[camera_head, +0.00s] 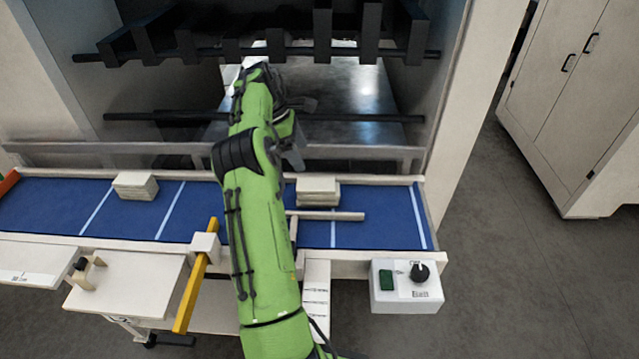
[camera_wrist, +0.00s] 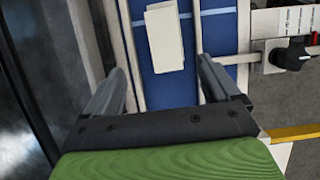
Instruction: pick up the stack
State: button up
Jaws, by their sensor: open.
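A cream stack of flat pieces (camera_head: 318,190) lies on the blue belt (camera_head: 385,220), just right of my arm. It also shows in the wrist view (camera_wrist: 165,36), ahead of my fingers and roughly centred between them. A second similar stack (camera_head: 135,187) lies on the belt further left. My gripper (camera_head: 294,155) is above the belt near the right-hand stack, partly hidden by my arm in the head view. In the wrist view my gripper (camera_wrist: 160,72) is open, with nothing between its fingers and the stack apart from them.
A pale T-shaped bar (camera_head: 330,216) lies close in front of the right stack. A yellow bar (camera_head: 195,290) crosses the front edge. A control box (camera_head: 405,288) hangs at the front right. Dark machine bars (camera_head: 270,50) overhang behind the belt.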

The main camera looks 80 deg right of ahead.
jog(key=b, duration=0.2)
send_over(315, 185)
jog(key=w+a, duration=0.2)
jog(key=w, duration=0.1)
jog(key=f, duration=0.5)
jog(key=shift+s+d+f, duration=0.1)
jog(key=shift+d+f, duration=0.1)
jog(key=x, duration=0.6)
jog(key=d+p+x, duration=0.1)
jog(key=x, duration=0.2)
jog(key=shift+s+f, duration=0.15)
jog(key=shift+s, duration=0.2)
jog(key=shift+f, duration=0.2)
jog(key=shift+c, duration=0.4)
jog(key=c, duration=1)
